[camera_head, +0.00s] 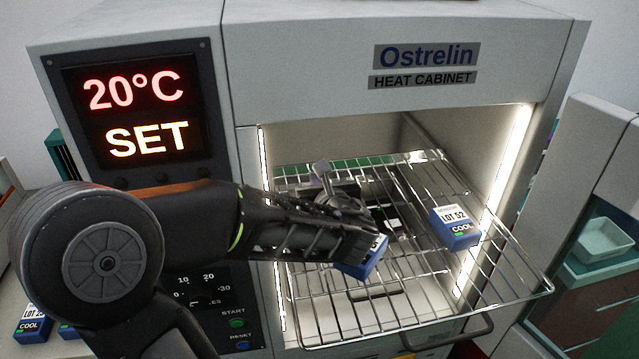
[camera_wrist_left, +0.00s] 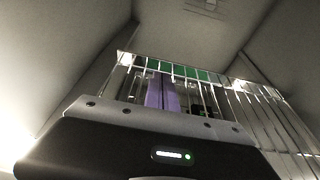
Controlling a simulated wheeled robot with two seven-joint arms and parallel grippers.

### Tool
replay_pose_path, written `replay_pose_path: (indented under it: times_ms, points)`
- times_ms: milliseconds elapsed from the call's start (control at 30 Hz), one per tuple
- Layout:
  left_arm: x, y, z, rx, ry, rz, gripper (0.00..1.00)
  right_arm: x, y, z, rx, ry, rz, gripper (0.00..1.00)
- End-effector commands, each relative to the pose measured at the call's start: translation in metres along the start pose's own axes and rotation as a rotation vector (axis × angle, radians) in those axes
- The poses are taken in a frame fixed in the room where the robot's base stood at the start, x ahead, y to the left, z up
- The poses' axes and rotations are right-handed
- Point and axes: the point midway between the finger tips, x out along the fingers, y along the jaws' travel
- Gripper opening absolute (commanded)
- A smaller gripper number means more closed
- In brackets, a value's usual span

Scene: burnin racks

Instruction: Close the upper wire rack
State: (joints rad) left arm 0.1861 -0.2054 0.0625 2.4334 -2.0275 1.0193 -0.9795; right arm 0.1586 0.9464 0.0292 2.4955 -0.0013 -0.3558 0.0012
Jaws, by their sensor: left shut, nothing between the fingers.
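The upper wire rack (camera_head: 497,277) sticks out of the front of the lit heat cabinet (camera_head: 300,60), its front edge well beyond the opening. It bears a blue and white box marked LOT 52 COOL (camera_head: 455,228) at right and another blue box (camera_head: 361,269), partly hidden by my left arm. My left gripper (camera_head: 322,168) is over the rack inside the opening, its fingers shut and empty. In the left wrist view the purple fingers (camera_wrist_left: 161,94) lie close together in front of wire bars (camera_wrist_left: 262,105). Whether they touch the rack I cannot tell. My right gripper is not in view.
A display (camera_head: 137,110) reads 20°C SET at left. A dark handle (camera_head: 447,337) shows below the rack's front edge. A box marked COOL (camera_head: 32,322) stands at lower left. A pale tray (camera_head: 604,240) sits in a unit at right.

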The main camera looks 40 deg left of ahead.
Motion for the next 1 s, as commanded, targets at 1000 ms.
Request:
replay_pose_path:
  times_ms: [1000]
  points:
    - [0.067, 0.002, 0.001, -0.001, -0.001, 0.001, 0.00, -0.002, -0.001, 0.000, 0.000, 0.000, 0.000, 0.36]
